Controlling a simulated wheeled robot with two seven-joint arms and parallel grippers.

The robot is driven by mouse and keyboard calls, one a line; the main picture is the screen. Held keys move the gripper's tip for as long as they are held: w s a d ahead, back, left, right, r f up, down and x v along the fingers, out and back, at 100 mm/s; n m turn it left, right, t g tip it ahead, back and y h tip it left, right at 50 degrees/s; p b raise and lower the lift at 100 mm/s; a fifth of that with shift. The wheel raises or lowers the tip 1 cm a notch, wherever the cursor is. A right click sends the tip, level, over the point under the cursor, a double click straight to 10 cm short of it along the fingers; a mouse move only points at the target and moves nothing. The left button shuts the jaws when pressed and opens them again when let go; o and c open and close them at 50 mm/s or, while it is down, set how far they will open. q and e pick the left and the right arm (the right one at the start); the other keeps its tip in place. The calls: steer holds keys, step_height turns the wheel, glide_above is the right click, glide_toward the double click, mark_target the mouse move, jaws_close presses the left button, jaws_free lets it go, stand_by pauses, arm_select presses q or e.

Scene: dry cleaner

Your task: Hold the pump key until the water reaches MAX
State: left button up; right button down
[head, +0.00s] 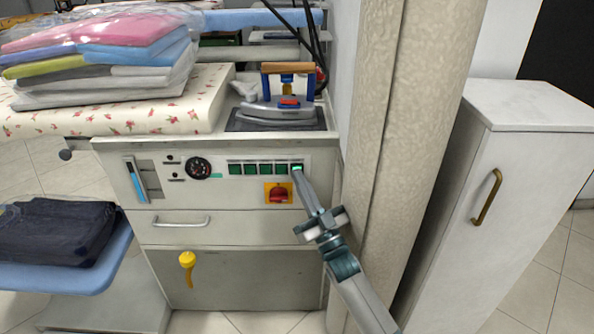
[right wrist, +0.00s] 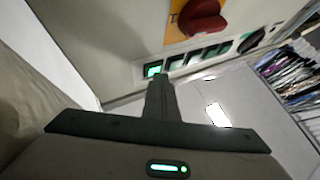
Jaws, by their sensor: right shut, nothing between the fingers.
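The ironing station's front panel (head: 222,183) carries a row of green keys, and the rightmost key (head: 297,167) is lit bright green. It also glows in the right wrist view (right wrist: 152,69). My right gripper (head: 297,174) is shut and empty, its fingertips at this lit key; I cannot tell how far the key is pressed. The fingertips also show in the right wrist view (right wrist: 159,80). A water gauge (head: 135,180) at the panel's left shows a blue column; its marks are too small to read. My left gripper is not in view.
A red rotary switch (head: 278,193) on a yellow plate sits just below the keys. A round dial (head: 198,168) is left of them. An iron (head: 280,108) rests above. A beige column (head: 405,130) and white cabinet (head: 535,120) stand to the right.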

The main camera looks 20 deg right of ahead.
steer(key=shift+s, duration=0.1)
steer(key=shift+s+a+p, duration=0.2)
steer(key=shift+s+p, duration=0.3)
steer(key=shift+s, duration=0.15)
steer(key=s+p, duration=0.1)
steer(key=s, duration=0.1)
steer(key=s+a+p, duration=0.1)
steer(key=s, duration=0.1)
steer(key=shift+s+a+p, duration=0.2)
steer(key=shift+s+p, duration=0.1)
steer(key=shift+s, duration=0.1)
steer(key=shift+f, duration=0.1)
stand_by(1.3)
